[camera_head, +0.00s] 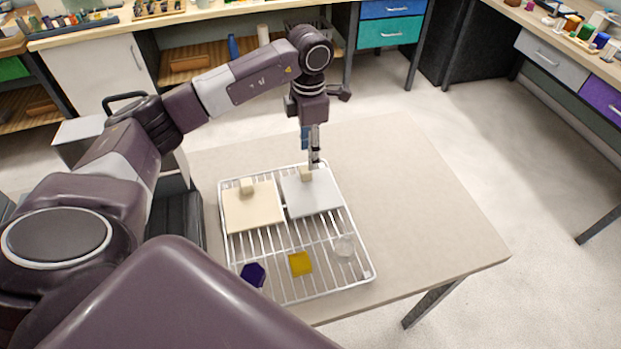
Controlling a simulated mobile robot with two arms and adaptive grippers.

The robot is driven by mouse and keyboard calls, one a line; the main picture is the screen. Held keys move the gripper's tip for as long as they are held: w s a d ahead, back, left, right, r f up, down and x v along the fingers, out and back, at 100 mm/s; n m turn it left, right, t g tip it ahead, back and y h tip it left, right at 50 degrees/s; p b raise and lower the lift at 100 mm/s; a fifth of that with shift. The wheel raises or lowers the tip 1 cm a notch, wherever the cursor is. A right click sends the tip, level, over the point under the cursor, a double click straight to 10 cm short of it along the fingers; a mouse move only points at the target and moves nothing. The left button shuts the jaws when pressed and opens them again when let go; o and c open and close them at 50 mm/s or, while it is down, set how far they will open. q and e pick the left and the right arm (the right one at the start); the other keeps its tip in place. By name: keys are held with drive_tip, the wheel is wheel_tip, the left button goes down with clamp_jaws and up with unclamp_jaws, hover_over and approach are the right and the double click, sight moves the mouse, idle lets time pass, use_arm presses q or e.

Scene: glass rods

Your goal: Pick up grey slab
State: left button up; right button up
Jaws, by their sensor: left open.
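A light grey square slab (316,197) lies on a white wire rack (368,277) on the table, at the rack's far right. A small beige block (304,174) sits at the slab's far edge. My left gripper (315,163) points down at that far edge, beside the block. It is open and seen nearly edge-on, so I cannot tell whether a finger touches the slab or block. Nothing shows held. A cream slab (253,210) with its own small block (246,186) lies to the left. My right gripper is not in view.
Near the rack's front are a dark purple piece (252,275), a yellow piece (300,264) and a clear glass piece (344,246). The table (420,220) is bare to the right. Workbenches with drawers stand behind and at right.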

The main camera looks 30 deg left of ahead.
sight(310, 188)
use_arm(q)
drive_tip(key=f, duration=0.1)
drive_tip(key=f+b, duration=0.1)
drive_tip(key=shift+s+d+f, duration=0.1)
drive_tip(key=shift+s+f, duration=0.2)
drive_tip(key=f+b, duration=0.1)
drive_tip(key=f, duration=0.2)
drive_tip(key=shift+w+a+b, duration=0.1)
drive_tip(key=shift+a+b, duration=0.1)
drive_tip(key=shift+b, duration=0.2)
drive_tip(key=shift+f+b, duration=0.45)
drive_tip(key=shift+f, duration=0.25)
drive_tip(key=shift+r, duration=0.1)
drive_tip(key=c, duration=0.9)
clamp_jaws()
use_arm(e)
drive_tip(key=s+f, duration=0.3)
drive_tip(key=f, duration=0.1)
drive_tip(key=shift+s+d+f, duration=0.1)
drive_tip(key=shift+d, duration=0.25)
